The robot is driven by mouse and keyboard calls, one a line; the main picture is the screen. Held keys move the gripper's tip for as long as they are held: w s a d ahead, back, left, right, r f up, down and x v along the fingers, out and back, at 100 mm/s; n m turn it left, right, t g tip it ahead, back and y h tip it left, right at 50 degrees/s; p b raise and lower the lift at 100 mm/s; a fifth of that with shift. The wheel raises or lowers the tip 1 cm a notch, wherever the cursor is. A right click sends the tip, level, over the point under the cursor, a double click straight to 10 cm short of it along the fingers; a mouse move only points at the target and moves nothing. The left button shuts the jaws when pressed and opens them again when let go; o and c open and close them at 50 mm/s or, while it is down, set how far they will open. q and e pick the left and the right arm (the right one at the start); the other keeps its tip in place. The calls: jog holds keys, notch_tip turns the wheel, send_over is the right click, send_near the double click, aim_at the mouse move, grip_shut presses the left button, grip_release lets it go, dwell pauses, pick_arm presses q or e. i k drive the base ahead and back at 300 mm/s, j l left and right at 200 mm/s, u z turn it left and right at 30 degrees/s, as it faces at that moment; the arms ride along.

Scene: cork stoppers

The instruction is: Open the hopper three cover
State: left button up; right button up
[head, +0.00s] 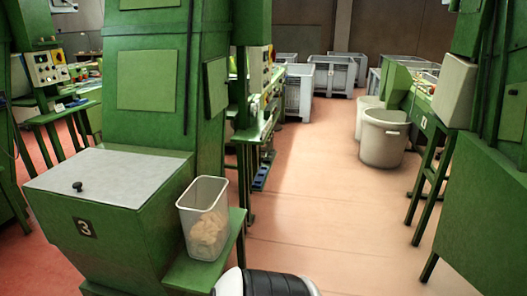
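The hopper three cover (105,177) is a flat light-grey lid lying shut on top of a green hopper (125,238) marked with a 3, at the lower left of the head view. A small black knob (78,187) stands on the cover near its front left edge. The inside of the hopper is hidden by the cover. Neither of my grippers shows in the head view. A white and black rounded part at the bottom middle appears to be mine.
A clear bin (204,218) with pale contents stands on a green ledge (222,252) right of the hopper. A tall green machine (160,70) rises behind the cover. Round tubs (384,138) and grey crates (332,75) stand farther back. The pinkish floor (315,200) in the middle is clear.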

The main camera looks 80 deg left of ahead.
aim_at(121, 180)
jog(key=u, duration=3.9)
